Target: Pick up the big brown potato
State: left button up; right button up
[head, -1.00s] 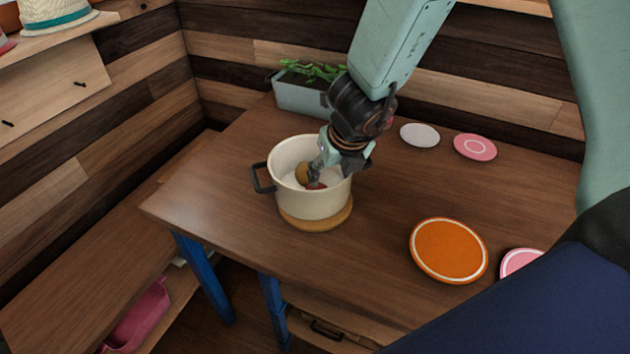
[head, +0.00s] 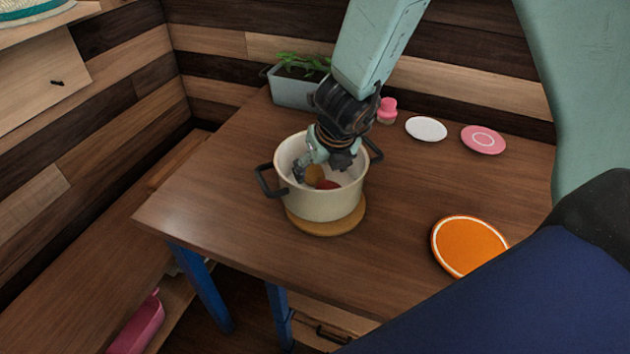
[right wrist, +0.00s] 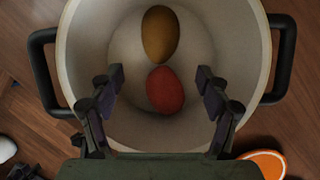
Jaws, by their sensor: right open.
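The brown potato (right wrist: 160,34) lies inside the cream pot (right wrist: 84,40), beside a red potato-like item (right wrist: 164,90). In the head view the brown potato (head: 314,175) shows partly under my right gripper (head: 322,172), and the red item (head: 327,185) lies close to it. The pot (head: 320,206) stands on a round wooden board. My right gripper reaches down into the pot's opening. In the right wrist view its open fingers (right wrist: 160,88) stand on either side of the red item, with the brown potato beyond the fingertips. Nothing is between the pads in their grip. My left gripper is not in view.
The round wooden board (head: 328,230) lies under the pot. A planter (head: 290,90) stands behind it. A white plate (head: 426,129), a pink plate (head: 483,139) and an orange plate (head: 468,246) lie to the right. The table's left side is clear.

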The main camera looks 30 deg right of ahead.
aim_at(320, 178)
jog(key=x, duration=0.2)
jog(key=d+b+x, duration=0.1)
jog(key=x, duration=0.1)
jog(key=shift+f, duration=0.35)
jog(key=shift+w+a, duration=0.1)
jog(key=shift+a, duration=0.25)
jog(key=shift+d, duration=0.25)
jog(key=shift+c, duration=1.4)
jog(key=shift+a, duration=0.2)
jog(key=c, duration=0.6)
jog(key=shift+d, duration=0.15)
jog(key=c, duration=0.4)
jog(key=shift+c, duration=1.1)
